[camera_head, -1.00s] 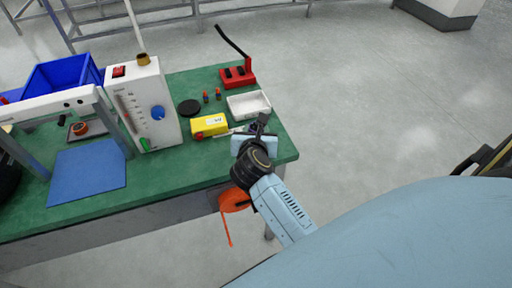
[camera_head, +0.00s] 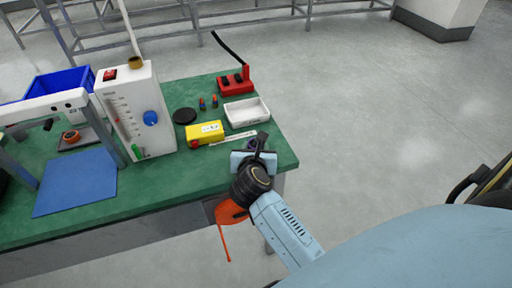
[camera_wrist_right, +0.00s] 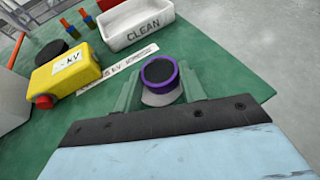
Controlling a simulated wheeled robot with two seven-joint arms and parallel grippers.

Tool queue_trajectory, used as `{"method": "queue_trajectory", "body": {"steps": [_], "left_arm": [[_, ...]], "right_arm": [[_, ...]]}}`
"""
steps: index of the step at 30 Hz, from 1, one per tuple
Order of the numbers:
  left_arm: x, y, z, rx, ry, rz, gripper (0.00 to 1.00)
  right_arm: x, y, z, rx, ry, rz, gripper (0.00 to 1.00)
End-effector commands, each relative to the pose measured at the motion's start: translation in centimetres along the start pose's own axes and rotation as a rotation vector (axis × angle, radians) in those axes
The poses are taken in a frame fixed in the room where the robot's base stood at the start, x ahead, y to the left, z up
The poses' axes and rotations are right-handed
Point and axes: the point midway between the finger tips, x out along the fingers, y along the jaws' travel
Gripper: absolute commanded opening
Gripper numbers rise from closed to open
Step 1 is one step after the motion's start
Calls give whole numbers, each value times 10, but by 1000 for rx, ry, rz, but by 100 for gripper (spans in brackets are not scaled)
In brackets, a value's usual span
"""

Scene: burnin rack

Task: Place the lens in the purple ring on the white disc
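The purple ring (camera_wrist_right: 159,74) with a dark lens (camera_wrist_right: 158,70) inside shows in the right wrist view, between the two fingers of my right gripper (camera_wrist_right: 161,78). A pale, greyish-white disc (camera_wrist_right: 163,97) shows just below the ring, partly covered by it. I cannot tell whether the ring rests on the disc or hangs above it, or whether the fingers touch the ring. In the head view my right gripper (camera_head: 258,147) is over the table's front right part, and the ring is small and dark there. My left gripper is not in view.
On the green table (camera_head: 205,171) are a white tray (camera_head: 246,111) marked CLEAN, a yellow box (camera_head: 205,132), a black disc (camera_head: 185,116), a red fixture (camera_head: 235,84), a white gauge panel (camera_head: 136,105) and a blue mat (camera_head: 76,184). A printed strip (camera_wrist_right: 117,72) lies behind the ring.

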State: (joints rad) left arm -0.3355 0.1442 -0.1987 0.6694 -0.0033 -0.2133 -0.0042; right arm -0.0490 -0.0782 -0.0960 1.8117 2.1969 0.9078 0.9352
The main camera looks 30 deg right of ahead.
Motion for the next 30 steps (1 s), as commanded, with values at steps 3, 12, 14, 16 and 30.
{"method": "queue_trajectory", "body": {"steps": [3, 12, 14, 16, 30], "left_arm": [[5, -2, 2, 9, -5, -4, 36], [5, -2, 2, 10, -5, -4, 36], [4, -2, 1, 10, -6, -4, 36], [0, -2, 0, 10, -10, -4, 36], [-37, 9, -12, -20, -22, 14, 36]], "right_arm": [[2, 0, -5, 0, 1, 0, 57], [2, 0, -5, 0, 1, -1, 60], [1, 0, -2, -1, 0, -1, 60], [-5, 0, -1, -1, 4, 0, 60], [-100, 0, 2, 1, 5, -1, 60]]}}
